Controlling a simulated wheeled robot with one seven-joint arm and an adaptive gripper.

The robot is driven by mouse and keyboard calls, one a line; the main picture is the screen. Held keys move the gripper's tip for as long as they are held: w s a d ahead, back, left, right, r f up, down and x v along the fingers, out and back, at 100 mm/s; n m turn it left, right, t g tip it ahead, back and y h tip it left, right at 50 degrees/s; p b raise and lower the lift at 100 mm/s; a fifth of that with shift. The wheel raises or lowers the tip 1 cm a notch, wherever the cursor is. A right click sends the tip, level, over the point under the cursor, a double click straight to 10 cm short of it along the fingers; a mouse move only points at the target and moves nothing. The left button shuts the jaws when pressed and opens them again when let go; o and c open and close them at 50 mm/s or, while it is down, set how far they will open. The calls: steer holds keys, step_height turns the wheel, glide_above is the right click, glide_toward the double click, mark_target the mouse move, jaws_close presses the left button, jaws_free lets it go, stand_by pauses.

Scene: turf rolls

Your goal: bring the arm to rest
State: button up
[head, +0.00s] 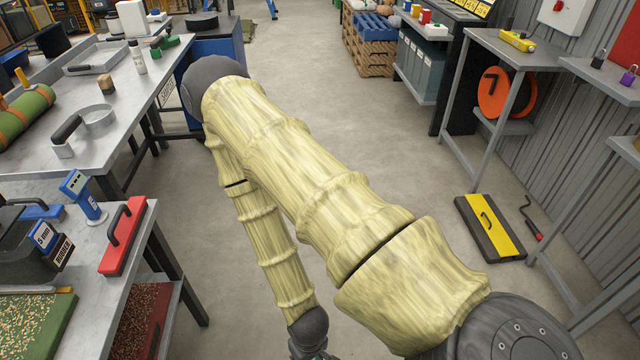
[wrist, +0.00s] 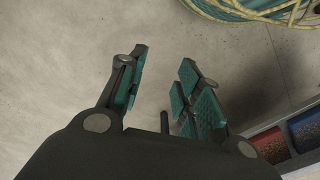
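My gripper (wrist: 160,95) shows in the wrist view with its two teal-padded fingers apart and only bare floor between them. It is open and empty. In the head view my arm, in a pale yellow sleeve, reaches forward and folds back down, with the gripper (head: 312,352) at the bottom edge, mostly cut off. It hangs over the floor, to the right of the near left bench.
The near bench (head: 130,290) carries a red float (head: 122,235). A steel table (head: 70,155) stands behind it. A black-and-yellow case (head: 489,227) lies on the floor at right. A coiled hose (wrist: 265,10) shows in the wrist view. The central aisle (head: 310,95) is clear.

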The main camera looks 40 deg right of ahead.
steer(key=s, duration=0.1)
steer(key=s+d, duration=0.1)
steer(key=s, duration=0.1)
steer(key=shift+s+f+n, duration=0.1)
steer(key=shift+s+n, duration=0.2)
step_height(320, 180, up, 2)
steer(key=shift+r+p, duration=0.1)
steer(key=shift+p, duration=0.95)
steer(key=shift+o, duration=0.2)
